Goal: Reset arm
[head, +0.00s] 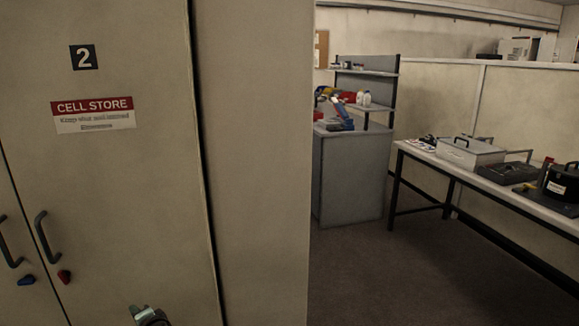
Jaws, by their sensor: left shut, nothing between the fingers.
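My left gripper (150,316) shows only in part at the bottom edge of the head view, in front of the tall beige cabinet (130,190). It is shut and holds nothing. The cabinet carries a dark "2" plate and a red and white "CELL STORE" sign (93,114). Its two dark door handles (43,235) stand at the lower left, to the left of my gripper. My right gripper is not in view.
A red knob (64,276) and a blue knob (26,280) sit below the handles. At the right, a long table (452,163) bears metal cases and a black case. A grey cabinet (347,180) with shelves stands at the back. The floor (400,275) between is clear.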

